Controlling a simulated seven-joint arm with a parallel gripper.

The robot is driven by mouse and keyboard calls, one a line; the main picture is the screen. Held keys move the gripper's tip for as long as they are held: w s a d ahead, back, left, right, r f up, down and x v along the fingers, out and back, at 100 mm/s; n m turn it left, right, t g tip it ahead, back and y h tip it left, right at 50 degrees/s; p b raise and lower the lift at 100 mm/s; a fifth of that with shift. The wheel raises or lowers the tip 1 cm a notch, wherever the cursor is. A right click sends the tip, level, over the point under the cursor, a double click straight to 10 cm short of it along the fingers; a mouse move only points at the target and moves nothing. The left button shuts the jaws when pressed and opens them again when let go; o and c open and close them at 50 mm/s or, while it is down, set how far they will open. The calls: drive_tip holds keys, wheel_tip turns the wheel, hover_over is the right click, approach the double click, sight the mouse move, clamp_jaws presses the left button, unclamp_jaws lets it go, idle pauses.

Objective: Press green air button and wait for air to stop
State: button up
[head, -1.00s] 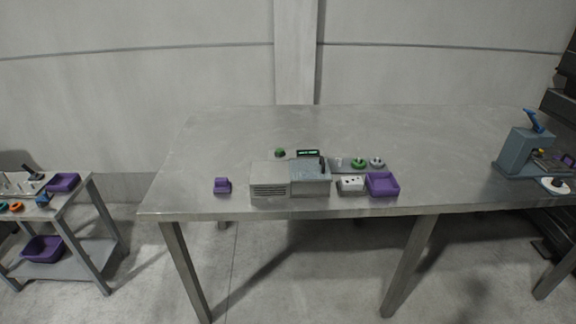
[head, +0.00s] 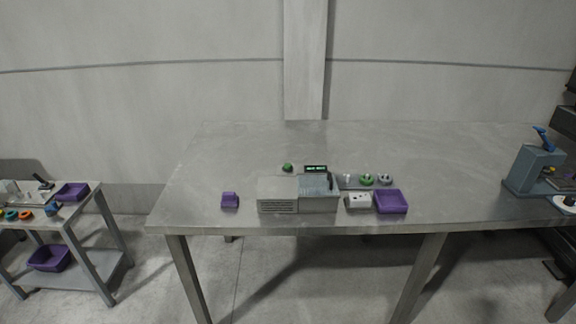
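The green air button (head: 288,168) is a small green dome on the steel table, just behind the washer. The tunnel washer (head: 277,193) is a grey box with a slatted vent on its front left part. Its right part is an open tray-like section (head: 318,203) with a bluish-grey inside. A small dark display with green characters (head: 316,168) stands behind that section. My gripper is not in view, and nothing touches the button.
A purple block (head: 230,200) is left of the washer. Right of it are a white block with holes (head: 358,202), a purple bin (head: 391,202) and green and grey round parts (head: 367,180). A blue-grey press (head: 535,168) stands far right, and a cart (head: 85,207) at left. The table's back is clear.

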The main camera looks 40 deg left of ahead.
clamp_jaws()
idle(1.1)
